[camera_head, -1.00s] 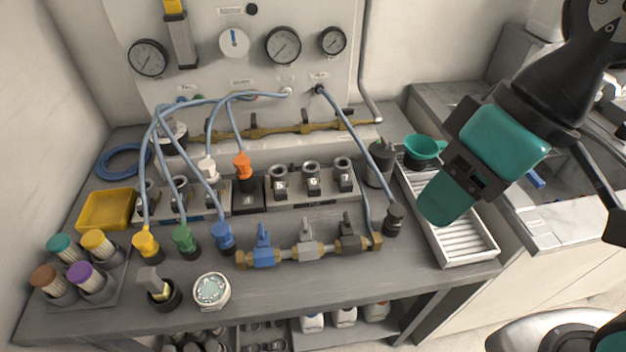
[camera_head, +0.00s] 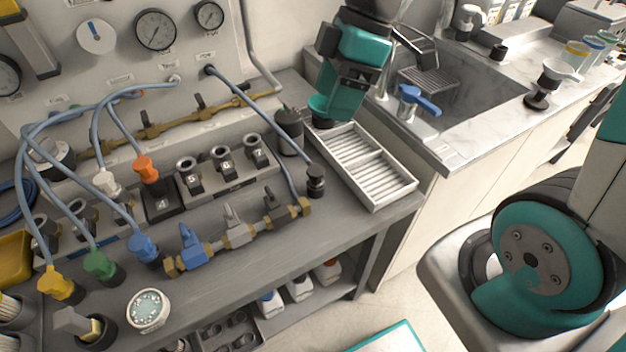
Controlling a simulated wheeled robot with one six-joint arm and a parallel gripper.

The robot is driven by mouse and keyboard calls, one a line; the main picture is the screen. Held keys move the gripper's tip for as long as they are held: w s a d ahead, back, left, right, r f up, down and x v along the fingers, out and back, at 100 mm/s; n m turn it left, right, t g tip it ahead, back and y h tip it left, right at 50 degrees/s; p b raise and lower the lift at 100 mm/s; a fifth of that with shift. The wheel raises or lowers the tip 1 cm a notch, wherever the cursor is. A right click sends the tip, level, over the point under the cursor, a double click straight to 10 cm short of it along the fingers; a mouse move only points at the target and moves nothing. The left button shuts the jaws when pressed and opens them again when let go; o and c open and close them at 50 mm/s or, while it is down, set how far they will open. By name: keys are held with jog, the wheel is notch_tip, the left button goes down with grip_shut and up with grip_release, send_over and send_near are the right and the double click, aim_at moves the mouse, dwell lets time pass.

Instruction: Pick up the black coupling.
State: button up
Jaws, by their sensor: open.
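The black coupling (camera_head: 316,178) stands upright near the right front of the bench, at the lower end of a blue hose from the wall panel. It sits just right of the brass valve row's end. My gripper (camera_head: 338,112) is at the top centre, above and behind the white slatted tray, apart from the coupling and farther back. It is open, with nothing visible held in it; its fingertips are hard to make out against the teal body.
A valve row (camera_head: 238,238) runs left of the coupling. Blue hoses cross above the bench. A sink (camera_head: 460,88) is at right.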

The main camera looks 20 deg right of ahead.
jog(key=w+d+f+n, duration=0.4)
jog(key=w+d, duration=0.1)
send_near(317, 169)
jog(key=x, duration=0.5)
jog(key=shift+w+a, duration=0.2)
jog(key=shift+s+x, duration=0.15)
jog(key=shift+x, duration=1.2)
jog(key=shift+s+x, duration=0.15)
jog(key=shift+x, duration=1.2)
jog(key=shift+d, duration=0.1)
jog(key=c, duration=1)
